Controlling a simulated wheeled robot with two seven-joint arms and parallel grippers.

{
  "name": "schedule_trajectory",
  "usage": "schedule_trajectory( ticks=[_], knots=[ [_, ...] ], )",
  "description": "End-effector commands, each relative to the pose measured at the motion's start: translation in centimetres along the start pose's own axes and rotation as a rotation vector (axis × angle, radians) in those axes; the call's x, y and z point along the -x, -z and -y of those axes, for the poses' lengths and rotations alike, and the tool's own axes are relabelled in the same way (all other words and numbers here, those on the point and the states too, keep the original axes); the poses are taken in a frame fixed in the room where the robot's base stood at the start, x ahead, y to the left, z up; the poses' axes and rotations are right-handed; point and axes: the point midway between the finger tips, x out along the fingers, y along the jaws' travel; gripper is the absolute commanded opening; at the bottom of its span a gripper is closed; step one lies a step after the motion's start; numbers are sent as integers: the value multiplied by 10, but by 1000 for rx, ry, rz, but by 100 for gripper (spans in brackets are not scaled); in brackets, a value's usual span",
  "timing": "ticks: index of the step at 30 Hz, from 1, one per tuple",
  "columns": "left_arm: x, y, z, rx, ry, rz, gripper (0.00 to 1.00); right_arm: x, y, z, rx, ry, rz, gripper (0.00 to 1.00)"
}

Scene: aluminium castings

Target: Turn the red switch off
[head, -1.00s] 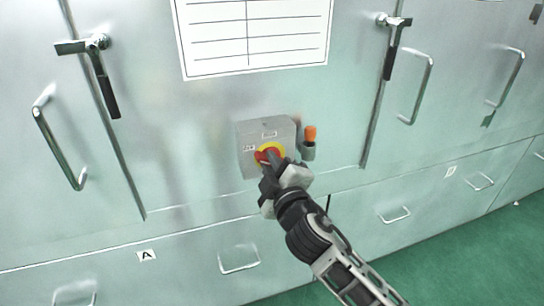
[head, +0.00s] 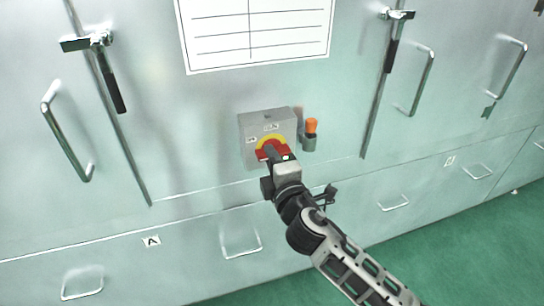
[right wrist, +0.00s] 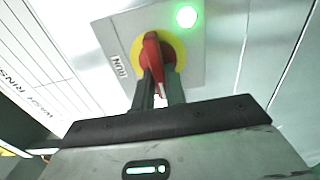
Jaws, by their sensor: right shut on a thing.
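The red switch (head: 262,154) is a rotary handle on a yellow disc (head: 270,140), on the front of a grey box (head: 252,128) fixed to the metal cabinet. My right gripper (head: 271,154) is shut on the red handle and hides part of it in the head view. In the right wrist view the red handle (right wrist: 152,55) stands between my two dark fingers (right wrist: 160,90). Its upper end lies on the yellow disc (right wrist: 172,44), beside a RUN label (right wrist: 118,66). A green lamp (right wrist: 186,16) on the box is lit. My left gripper is not in view.
An orange-topped handle (head: 311,126) in a grey holder is just right of the box. Door latches (head: 100,42) and bar handles (head: 66,140) stick out on both sides. A white chart (head: 250,35) is above. Drawers lie below, over a green floor (head: 455,235).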

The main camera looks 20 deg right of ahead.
Motion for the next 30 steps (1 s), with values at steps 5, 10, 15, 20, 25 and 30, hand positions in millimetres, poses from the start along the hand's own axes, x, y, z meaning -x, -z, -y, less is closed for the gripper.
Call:
schedule_trajectory(
  ticks=[5, 10, 15, 20, 25, 30],
  knots=[
    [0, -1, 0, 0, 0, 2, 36, 0, 0, 1, 9, 2, -1, 0],
    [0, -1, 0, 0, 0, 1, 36, 0, 0, 1, 9, 2, -1, 0],
    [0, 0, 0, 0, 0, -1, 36, 0, 0, 1, 8, 1, 0, 35],
    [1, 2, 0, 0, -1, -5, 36, 0, 0, 1, 7, 1, 0, 35],
    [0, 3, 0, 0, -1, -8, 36, 8, 0, 1, 5, 0, -1, 35],
    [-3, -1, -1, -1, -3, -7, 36, 37, 0, 4, 5, 3, -2, 35]
  ],
)
